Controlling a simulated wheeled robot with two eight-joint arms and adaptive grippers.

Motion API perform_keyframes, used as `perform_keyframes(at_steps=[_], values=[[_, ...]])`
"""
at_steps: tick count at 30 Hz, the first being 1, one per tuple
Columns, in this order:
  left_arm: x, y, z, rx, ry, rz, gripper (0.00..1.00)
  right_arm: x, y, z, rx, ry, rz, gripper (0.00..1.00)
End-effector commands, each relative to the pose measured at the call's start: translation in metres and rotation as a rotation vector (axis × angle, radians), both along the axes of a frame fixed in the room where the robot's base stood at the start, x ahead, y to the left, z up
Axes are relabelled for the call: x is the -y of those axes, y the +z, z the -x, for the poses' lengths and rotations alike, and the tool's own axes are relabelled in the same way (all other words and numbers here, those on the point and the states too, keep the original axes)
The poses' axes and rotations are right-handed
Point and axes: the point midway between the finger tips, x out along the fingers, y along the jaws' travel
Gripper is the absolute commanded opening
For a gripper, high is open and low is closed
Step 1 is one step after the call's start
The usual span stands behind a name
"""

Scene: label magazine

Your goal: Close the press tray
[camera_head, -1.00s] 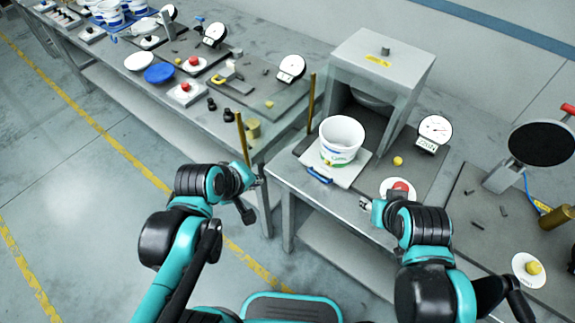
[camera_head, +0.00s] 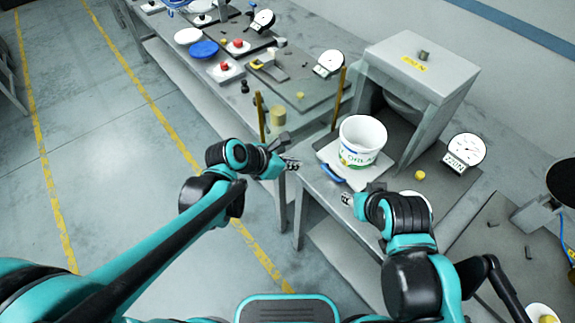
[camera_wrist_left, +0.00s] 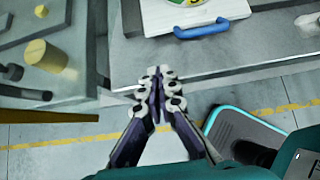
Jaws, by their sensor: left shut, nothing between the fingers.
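The press tray (camera_head: 327,153) is a white plate with a blue handle (camera_head: 333,178) at its front. It sticks out in front of the grey press housing (camera_head: 432,78). A white bucket (camera_head: 362,139) stands upright on it. My left gripper (camera_head: 295,164) is shut and empty, left of the handle and apart from it. In the left wrist view, the shut fingers (camera_wrist_left: 159,80) are in front of the table edge, below and left of the blue handle (camera_wrist_left: 201,30) and the tray (camera_wrist_left: 160,15). My right gripper (camera_head: 347,199) is small, right of and below the handle; its jaws are unclear.
A dial gauge (camera_head: 466,150) and a yellow knob (camera_head: 420,175) are right of the tray. My right arm partly covers a round button base (camera_head: 417,203). The floor in front is clear.

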Motion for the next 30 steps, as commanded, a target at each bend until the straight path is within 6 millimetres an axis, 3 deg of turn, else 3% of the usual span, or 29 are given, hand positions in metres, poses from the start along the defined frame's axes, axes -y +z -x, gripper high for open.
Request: perform_keyframes(at_steps=[1,7,15,30], values=[[0.008,-0.013,-0.005,0.001,-0.004,-0.001,0.00,0.000,-0.010,0.000,0.000,0.000,0.000,0.40],[0.031,-0.040,-0.023,0.002,-0.004,-0.001,0.00,0.000,-0.027,0.000,0.000,0.000,0.000,0.40],[0.055,-0.035,-0.043,0.001,-0.001,-0.002,0.00,0.000,-0.035,0.000,0.000,0.000,0.000,0.40],[0.057,-0.033,-0.046,0.001,-0.001,-0.002,0.00,0.000,-0.035,0.000,0.000,0.000,0.000,0.40]])
